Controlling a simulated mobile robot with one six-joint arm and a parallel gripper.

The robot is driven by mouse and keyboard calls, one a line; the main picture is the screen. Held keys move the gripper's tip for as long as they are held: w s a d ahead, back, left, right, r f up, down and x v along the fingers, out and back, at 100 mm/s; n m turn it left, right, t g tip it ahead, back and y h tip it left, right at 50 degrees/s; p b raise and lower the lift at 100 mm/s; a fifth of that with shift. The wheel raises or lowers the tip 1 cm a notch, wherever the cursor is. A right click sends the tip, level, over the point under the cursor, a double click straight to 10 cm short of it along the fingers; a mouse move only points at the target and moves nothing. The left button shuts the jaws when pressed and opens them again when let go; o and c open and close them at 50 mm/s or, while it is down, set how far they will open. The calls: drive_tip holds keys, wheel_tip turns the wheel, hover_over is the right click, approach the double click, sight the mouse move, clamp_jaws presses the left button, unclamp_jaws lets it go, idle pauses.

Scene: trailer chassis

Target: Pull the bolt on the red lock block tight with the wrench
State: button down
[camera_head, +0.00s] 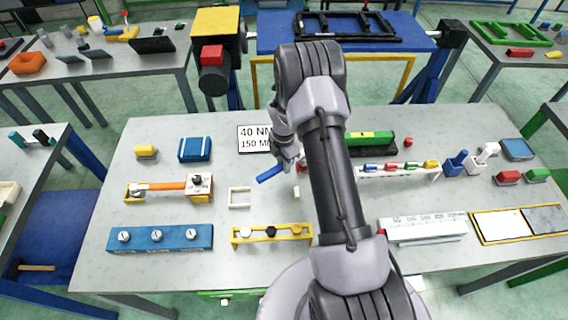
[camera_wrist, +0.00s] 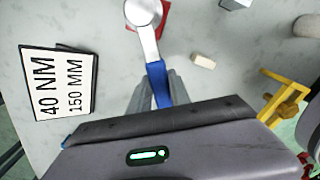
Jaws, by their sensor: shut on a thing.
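My gripper (camera_wrist: 160,88) is shut on the blue handle of the wrench (camera_wrist: 156,78). The wrench's silver shaft and round head reach away from the fingers to the top of the wrist view. The red lock block (camera_wrist: 164,14) shows there beside and beneath the head. The bolt is hidden, so I cannot tell whether the head sits on it. In the head view my gripper (camera_head: 286,160) is low over the table, and the wrench's blue handle end (camera_head: 270,174) sticks out to the left. My arm hides most of the block there.
A sign (camera_head: 256,138) reading 40 NM and 150 MM stands behind the gripper. A small cream block (camera_wrist: 203,61) lies right of the wrench. A white frame (camera_head: 239,197) and a yellow rack (camera_head: 271,234) are in front. The table between sign and frame is fairly clear.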

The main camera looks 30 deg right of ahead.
drive_tip(key=shift+f+b, duration=0.65)
drive_tip(key=shift+f, duration=0.1)
idle(0.3)
idle(0.4)
drive_tip(key=c, duration=1.9)
unclamp_jaws()
clamp_jaws()
